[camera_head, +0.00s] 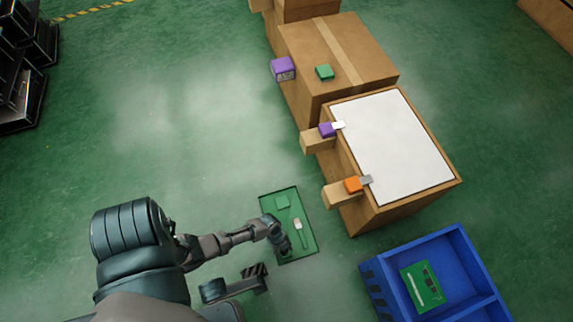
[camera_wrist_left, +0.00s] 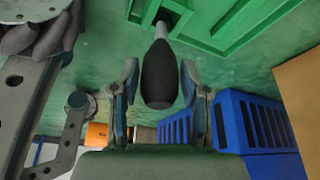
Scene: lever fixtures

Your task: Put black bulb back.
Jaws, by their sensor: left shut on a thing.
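The black bulb (camera_wrist_left: 159,75) stands out in the left wrist view, between the two fingers of my left gripper (camera_wrist_left: 160,66). A pale stem shows at its far end, towards a recess in the green tray (camera_wrist_left: 228,38). In the head view, my left gripper (camera_head: 284,246) is at the lower left part of the green tray (camera_head: 306,243). My left gripper is shut on the bulb. The bulb cannot be made out in the head view. A small pale piece (camera_head: 297,223) sits in the tray.
A blue bin (camera_head: 375,285) with a green board (camera_head: 422,286) stands at lower right. A white-topped box (camera_head: 395,135) carries a purple block (camera_head: 327,130) and an orange block (camera_head: 353,184) on wooden ledges. Cardboard boxes (camera_head: 335,60) stand behind.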

